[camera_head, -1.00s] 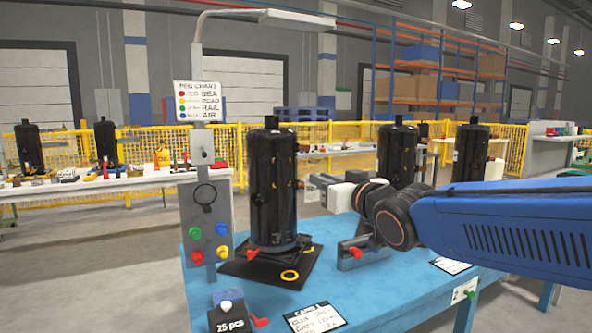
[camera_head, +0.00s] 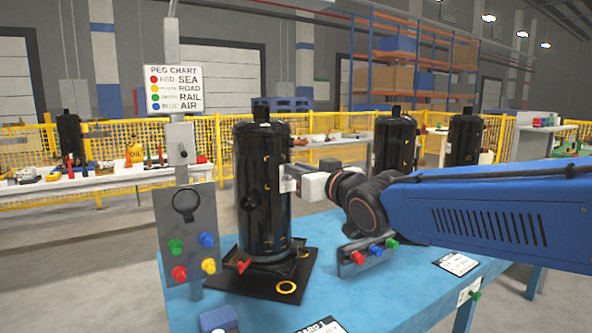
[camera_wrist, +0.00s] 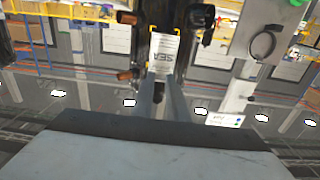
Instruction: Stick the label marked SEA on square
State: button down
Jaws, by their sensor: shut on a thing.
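A white label marked SEA (camera_wrist: 163,58) shows between the fingertips of my gripper (camera_wrist: 162,84) in the wrist view. My gripper is shut on it. The black compressor (camera_head: 262,190) stands upright on a dark base on the blue table. Yellow corner marks of a square (camera_wrist: 153,31) show on its dark surface, around the label's far end. In the head view the label (camera_head: 288,180) overlaps the compressor's right edge, with my gripper (camera_head: 297,182) just right of it. I cannot tell whether the label touches the surface.
A grey peg panel (camera_head: 186,228) with coloured pegs stands left of the compressor, under a peg chart (camera_head: 175,89) pairing red with SEA. A small peg block (camera_head: 367,252) sits below my arm. Pipe stubs (camera_wrist: 126,18) stick out beside the label.

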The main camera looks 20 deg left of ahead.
jog(key=shift+s, duration=0.1)
jog(key=shift+x, duration=2.75)
jog(key=shift+w+a, duration=0.5)
jog(key=shift+w, duration=0.05)
dwell(0.5)
jog(key=c, duration=1.6)
grip_release()
jog(key=shift+c, duration=0.2)
jog(key=shift+d, duration=0.1)
